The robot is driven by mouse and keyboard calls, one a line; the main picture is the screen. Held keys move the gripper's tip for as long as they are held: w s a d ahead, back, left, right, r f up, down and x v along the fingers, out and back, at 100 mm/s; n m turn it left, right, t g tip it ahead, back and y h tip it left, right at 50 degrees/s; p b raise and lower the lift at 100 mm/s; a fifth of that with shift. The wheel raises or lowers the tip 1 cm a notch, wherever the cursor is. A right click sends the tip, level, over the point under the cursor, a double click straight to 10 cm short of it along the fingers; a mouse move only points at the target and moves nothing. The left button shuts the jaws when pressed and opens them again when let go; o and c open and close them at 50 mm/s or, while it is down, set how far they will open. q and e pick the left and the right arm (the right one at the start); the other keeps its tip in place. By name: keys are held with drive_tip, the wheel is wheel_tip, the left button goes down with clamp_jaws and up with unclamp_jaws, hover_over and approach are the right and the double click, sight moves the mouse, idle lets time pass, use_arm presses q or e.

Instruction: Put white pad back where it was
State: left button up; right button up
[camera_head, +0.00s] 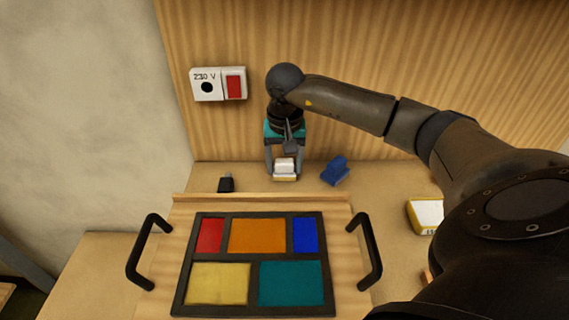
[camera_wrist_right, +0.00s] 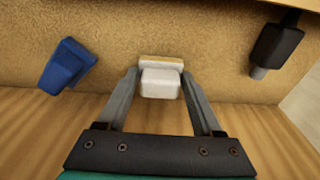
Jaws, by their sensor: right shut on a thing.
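The white pad (camera_head: 284,167) is a small white block with a yellowish layer along its lower edge, at the back of the bench near the wooden wall. My right gripper (camera_head: 284,172) reaches down from above and is shut on it, one finger at each side. In the right wrist view the white pad (camera_wrist_right: 160,83) lies between the fingertips of my right gripper (camera_wrist_right: 160,88). I cannot tell whether the pad touches the bench top. My left gripper is not in view.
A blue block (camera_head: 335,171) stands right of the pad, and a small black object (camera_head: 226,183) lies to its left. In front is the leaded panel (camera_head: 253,309) on a board with black handles (camera_head: 147,250). A white and yellow box (camera_head: 425,216) lies at right. A socket plate (camera_head: 218,84) is on the wall.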

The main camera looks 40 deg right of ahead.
sight(285, 176)
drive_tip(key=shift+f, duration=0.2)
drive_tip(key=o, duration=1.3)
drive_tip(key=shift+r, duration=0.1)
drive_tip(key=shift+r, duration=0.1)
wheel_tip(285, 176, up, 12)
drive_tip(key=s+p, duration=0.1)
drive_tip(key=p, duration=0.1)
drive_tip(key=shift+a, duration=0.45)
drive_tip(key=shift+s+r, duration=0.1)
